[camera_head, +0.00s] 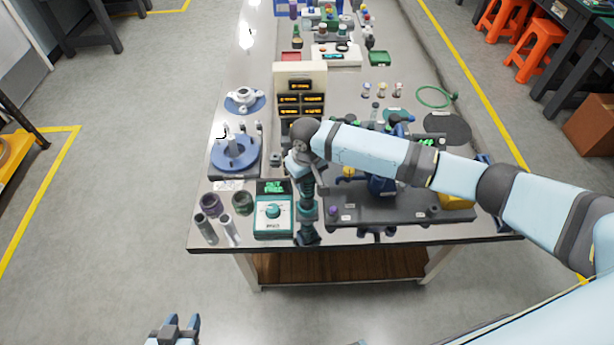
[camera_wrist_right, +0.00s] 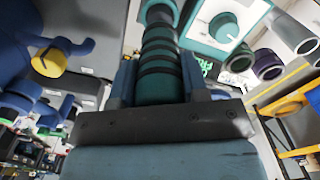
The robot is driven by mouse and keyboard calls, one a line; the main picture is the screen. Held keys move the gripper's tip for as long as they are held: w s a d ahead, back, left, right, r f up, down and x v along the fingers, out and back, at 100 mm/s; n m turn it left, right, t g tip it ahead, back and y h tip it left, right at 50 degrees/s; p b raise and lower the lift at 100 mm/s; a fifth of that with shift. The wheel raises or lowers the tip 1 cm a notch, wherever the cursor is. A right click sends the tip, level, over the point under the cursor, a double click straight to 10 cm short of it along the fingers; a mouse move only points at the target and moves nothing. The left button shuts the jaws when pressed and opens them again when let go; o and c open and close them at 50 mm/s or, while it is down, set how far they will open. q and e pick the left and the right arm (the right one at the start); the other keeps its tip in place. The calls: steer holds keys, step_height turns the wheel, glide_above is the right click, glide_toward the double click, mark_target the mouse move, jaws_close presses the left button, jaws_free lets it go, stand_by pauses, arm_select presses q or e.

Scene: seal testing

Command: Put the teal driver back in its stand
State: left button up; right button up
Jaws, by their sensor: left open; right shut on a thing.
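The teal driver (camera_head: 308,208), banded in teal and black, stands roughly upright near the table's front edge, just right of the teal controller box (camera_head: 273,215). My right gripper (camera_head: 304,178) is shut around its upper part. In the right wrist view, the banded driver (camera_wrist_right: 159,72) sits between the two fingers (camera_wrist_right: 158,85). A dark piece shows at the driver's lower end; I cannot tell whether it is the stand or part of the driver, nor whether they touch. My left gripper (camera_head: 180,325) is open and empty, in front of the table, low in the picture.
A purple-rimmed cup (camera_head: 210,203), a dark green cup (camera_head: 242,203) and grey tubes stand left of the controller box. A dark fixture plate (camera_head: 385,212) with blue parts lies close on the right. A blue round fixture (camera_head: 234,153) stands further left.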

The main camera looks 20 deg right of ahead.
arm_select(q)
steer(key=shift+r+p, duration=0.3)
arm_select(e)
steer(key=shift+f, duration=0.9)
stand_by(0.7)
arm_select(q)
steer(key=shift+r+p, duration=0.45)
steer(key=shift+r, duration=0.05)
stand_by(0.8)
arm_select(e)
steer(key=o, duration=1.1)
steer(key=shift+f, duration=0.1)
step_height(320, 180, up, 6)
steer(key=p, duration=0.6)
steer(key=shift+p, duration=0.35)
step_height(320, 180, up, 2)
steer(key=shift+p, duration=0.35)
steer(key=shift+r, duration=0.55)
arm_select(q)
steer(key=shift+n+y, duration=0.3)
steer(key=r, duration=0.6)
steer(key=shift+s+a, duration=0.35)
steer(key=shift+a, duration=0.05)
steer(key=shift+w, duration=0.15)
